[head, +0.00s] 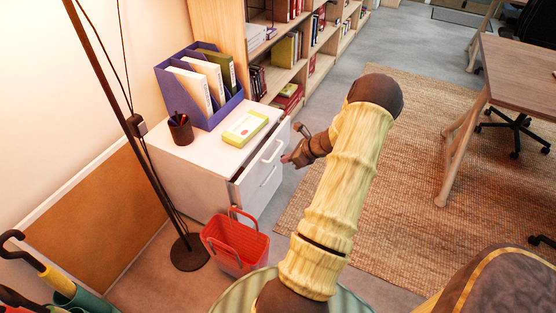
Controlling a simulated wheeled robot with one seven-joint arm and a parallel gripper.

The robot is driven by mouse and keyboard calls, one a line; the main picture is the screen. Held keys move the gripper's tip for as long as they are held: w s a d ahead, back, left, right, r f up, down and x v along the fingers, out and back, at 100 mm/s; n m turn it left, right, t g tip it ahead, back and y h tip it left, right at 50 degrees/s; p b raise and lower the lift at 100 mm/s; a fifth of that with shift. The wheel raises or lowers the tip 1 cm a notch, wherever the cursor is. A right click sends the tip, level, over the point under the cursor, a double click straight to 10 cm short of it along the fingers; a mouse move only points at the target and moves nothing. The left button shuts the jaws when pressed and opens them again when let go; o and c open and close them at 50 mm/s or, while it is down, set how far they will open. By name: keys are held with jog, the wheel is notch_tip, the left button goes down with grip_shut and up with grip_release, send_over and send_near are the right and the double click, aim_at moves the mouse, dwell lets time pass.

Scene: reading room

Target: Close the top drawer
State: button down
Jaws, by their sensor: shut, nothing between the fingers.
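A white drawer cabinet (190,171) stands against the wall at the left in the head view. Its top drawer (263,158) sticks out a little from the cabinet front, and a dark gap shows along its upper edge. The drawer has a pale bar handle (272,151). A lower drawer (262,191) with a similar handle is below it. My gripper (286,159) is shut and empty, just right of the top drawer's front near the handle. I cannot tell whether it touches the drawer. My arm reaches up from the bottom of the view.
On the cabinet stand a purple file holder (214,112), a pen cup (180,128) and a green-and-white box (245,128). A red basket (236,242) sits before the cabinet, beside a floor lamp (188,252). Bookshelves (281,78) are behind; a desk (522,70) is right.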

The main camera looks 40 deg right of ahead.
jog(key=shift+s+d+r, duration=0.2)
jog(key=shift+s+r, duration=0.25)
jog(key=shift+r, duration=0.1)
jog(key=shift+w, duration=0.1)
